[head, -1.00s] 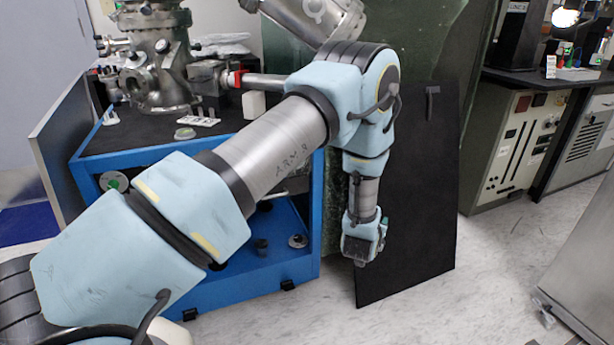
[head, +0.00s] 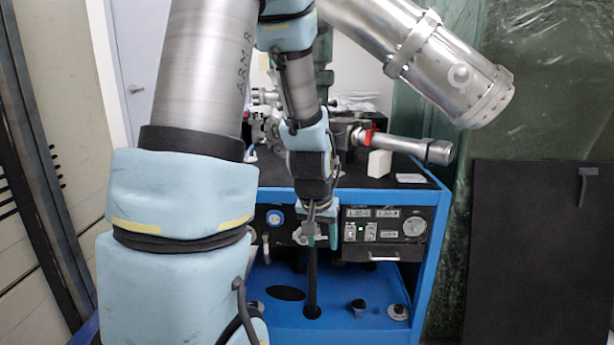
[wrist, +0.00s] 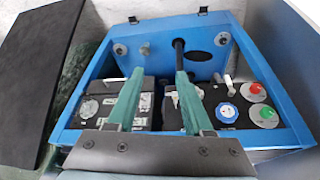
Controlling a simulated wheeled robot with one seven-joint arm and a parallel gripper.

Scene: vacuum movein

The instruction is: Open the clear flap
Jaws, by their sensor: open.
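I cannot make out a clear flap for certain in either view. The blue cabinet (head: 425,290) has two dark front panels. The panel with displays and a round gauge (head: 385,228) is on the right in the head view. The panel with the blue dial (head: 273,218) is on the left, and the wrist view shows a green button (wrist: 264,112) and a red button (wrist: 257,88) on it. My gripper (head: 320,234) is open and points down in front of these panels.
The cabinet's blue lower shelf (head: 340,322) holds small fittings and an upright black hose. A metal cylinder (head: 430,60) hangs overhead at the right. A black board (head: 540,260) leans at the right, and a dark rack (head: 40,180) stands at the left.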

